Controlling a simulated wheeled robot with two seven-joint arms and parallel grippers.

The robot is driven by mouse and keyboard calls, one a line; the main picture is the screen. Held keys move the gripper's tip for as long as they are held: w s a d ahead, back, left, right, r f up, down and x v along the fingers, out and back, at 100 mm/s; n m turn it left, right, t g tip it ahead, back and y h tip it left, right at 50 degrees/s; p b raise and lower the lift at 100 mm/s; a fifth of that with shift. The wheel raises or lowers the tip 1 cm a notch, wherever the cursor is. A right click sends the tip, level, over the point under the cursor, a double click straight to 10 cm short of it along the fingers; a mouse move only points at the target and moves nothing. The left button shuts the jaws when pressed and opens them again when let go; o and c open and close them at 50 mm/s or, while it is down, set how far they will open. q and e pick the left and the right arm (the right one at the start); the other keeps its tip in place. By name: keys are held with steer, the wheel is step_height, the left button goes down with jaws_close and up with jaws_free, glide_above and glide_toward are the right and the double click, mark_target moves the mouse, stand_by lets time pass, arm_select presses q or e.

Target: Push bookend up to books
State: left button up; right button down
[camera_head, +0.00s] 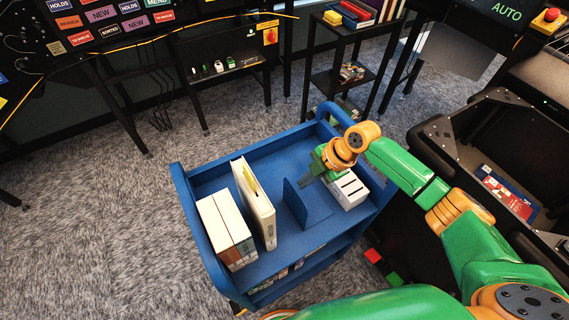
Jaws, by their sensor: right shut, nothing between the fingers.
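A blue cart (212,180) stands in the middle of the head view. On its top, two pale books (222,228) stand side by side at the left. A taller cream book (258,208) stands to their right, with a gap between. A blue bookend (296,204) stands right of the tall book, apart from it, its flat foot reaching right. My right gripper (307,181) is shut and empty, just right of and behind the bookend's upright plate; I cannot tell whether they touch. My left gripper is out of view.
A white slotted box (347,191) sits on the cart top at the right, close to my right gripper. The cart's raised blue end rails (184,205) bound its top. A black bin (480,165) stands at the right. Grey carpet is open at the left.

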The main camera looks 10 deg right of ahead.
steer(key=b, duration=0.5)
glide_above(307, 203)
steer(key=s, duration=0.2)
step_height(307, 203, down, 5)
steer(key=f+b, duration=0.1)
steer(key=f, duration=0.1)
steer(key=f+b, duration=0.1)
steer(key=b, duration=0.1)
steer(key=a+f+b, duration=0.1)
steer(key=f+b, duration=0.1)
steer(key=shift+w+f, duration=0.3)
steer(key=shift+w, duration=0.1)
steer(key=shift+d, duration=0.15)
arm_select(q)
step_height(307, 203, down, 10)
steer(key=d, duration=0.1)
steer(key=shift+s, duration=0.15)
arm_select(e)
steer(key=shift+s, duration=0.1)
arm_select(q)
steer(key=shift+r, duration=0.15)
arm_select(e)
steer(key=shift+r, duration=0.1)
arm_select(q)
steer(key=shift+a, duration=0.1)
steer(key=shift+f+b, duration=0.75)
steer(key=shift+b, duration=0.05)
arm_select(e)
steer(key=shift+f, duration=0.9)
